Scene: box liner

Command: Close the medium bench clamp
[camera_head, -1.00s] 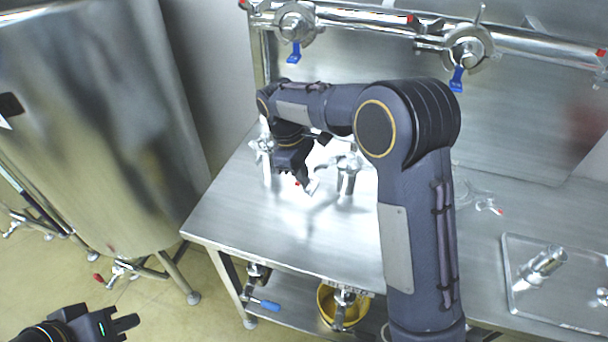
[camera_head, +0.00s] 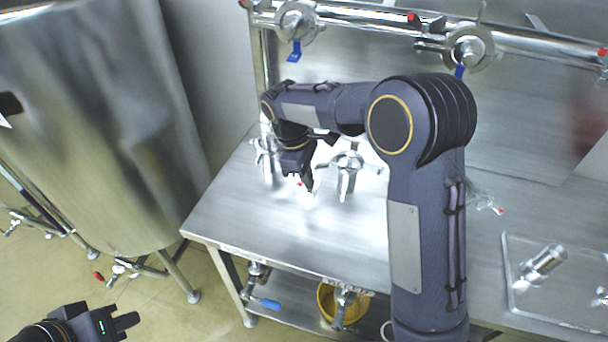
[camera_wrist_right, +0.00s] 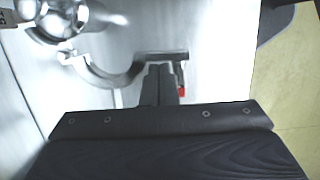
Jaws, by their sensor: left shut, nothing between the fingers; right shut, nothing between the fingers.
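In the right wrist view, an open bench clamp shows as a curved metal jaw (camera_wrist_right: 115,75) with a red-tipped part (camera_wrist_right: 181,90) at its right end. My right gripper (camera_wrist_right: 162,84) is shut and empty, its fingertips at the jaw's right end; I cannot tell if they touch. In the head view, my right gripper (camera_head: 306,187) is low over the bench between two upright metal fittings, one at left (camera_head: 266,162) and one at right (camera_head: 346,172). Glare hides the clamp there. My left gripper (camera_head: 126,321) is shut and empty, at the lower left, away from the bench.
The steel bench (camera_head: 240,215) has free room at its front left. Another red-tipped clamp (camera_head: 484,200) lies behind my right arm. A pipe (camera_head: 365,18) with valves runs along the back. A large tank (camera_head: 90,120) stands at left.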

